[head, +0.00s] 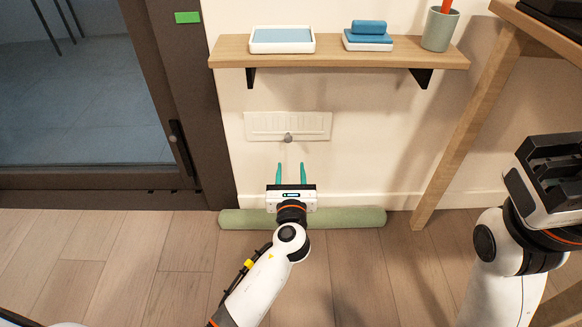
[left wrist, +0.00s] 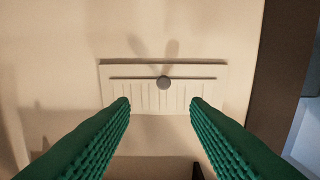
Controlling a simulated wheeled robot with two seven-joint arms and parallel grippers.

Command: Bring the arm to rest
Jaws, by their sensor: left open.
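My left arm reaches forward from the bottom of the head view. Its gripper (head: 291,168) has two teal fingers spread apart with nothing between them.
A wooden shelf (head: 345,61) above the vent holds a tray (head: 282,39), blue blocks (head: 368,34) and a cup (head: 440,28). A rolled green mat (head: 350,217) lies along the wall. A wooden table leg (head: 463,133) stands right, a glass door (head: 80,110) left. Front floor looks clear.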

